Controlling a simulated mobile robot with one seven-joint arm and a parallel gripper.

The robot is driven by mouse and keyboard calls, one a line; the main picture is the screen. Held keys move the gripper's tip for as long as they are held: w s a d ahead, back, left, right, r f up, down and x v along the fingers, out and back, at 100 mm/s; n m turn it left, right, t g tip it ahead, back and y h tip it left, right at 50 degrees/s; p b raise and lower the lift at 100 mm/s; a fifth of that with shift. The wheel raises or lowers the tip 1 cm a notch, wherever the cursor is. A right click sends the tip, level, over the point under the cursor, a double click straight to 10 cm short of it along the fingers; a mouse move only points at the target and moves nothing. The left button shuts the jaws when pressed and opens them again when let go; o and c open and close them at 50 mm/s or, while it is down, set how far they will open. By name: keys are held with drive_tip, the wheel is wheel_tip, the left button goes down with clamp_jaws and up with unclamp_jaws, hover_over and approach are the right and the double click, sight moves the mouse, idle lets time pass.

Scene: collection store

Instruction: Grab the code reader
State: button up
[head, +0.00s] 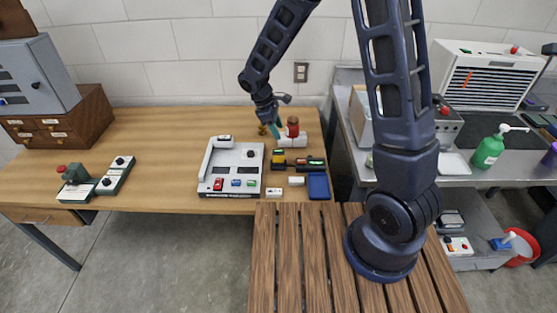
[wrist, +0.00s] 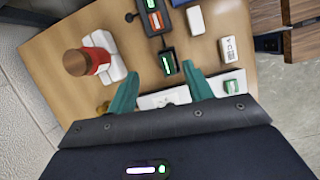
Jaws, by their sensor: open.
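No thing here is plainly marked as the code reader. A small dark device with a green-lit face (wrist: 167,62) is the likeliest, but I cannot be sure. It lies on the wooden table between and beyond my fingertips in the wrist view. It seems to be among the small dark and yellow devices (head: 279,159) right of the white console in the head view. My gripper (wrist: 160,70) is open, its teal fingers apart with nothing held. In the head view my gripper (head: 274,130) hangs over the back of the table. A second dark device with an orange patch (wrist: 152,18) lies farther up.
A white console with coloured buttons (head: 217,165) stands left of the devices. White boxes (head: 296,181) and a blue tray (head: 318,187) lie near the front edge. The table's left middle is clear.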

sight(278, 152)
drive_tip(key=shift+n, duration=0.6)
drive_tip(key=f, duration=0.7)
drive_tip(key=shift+s+a+f, duration=0.35)
drive_tip(key=shift+f, duration=0.05)
drive_tip(key=shift+x, duration=2.95)
drive_tip(key=shift+w+a, duration=0.1)
drive_tip(key=shift+w, duration=0.1)
drive_tip(key=shift+c, duration=0.4)
clamp_jaws()
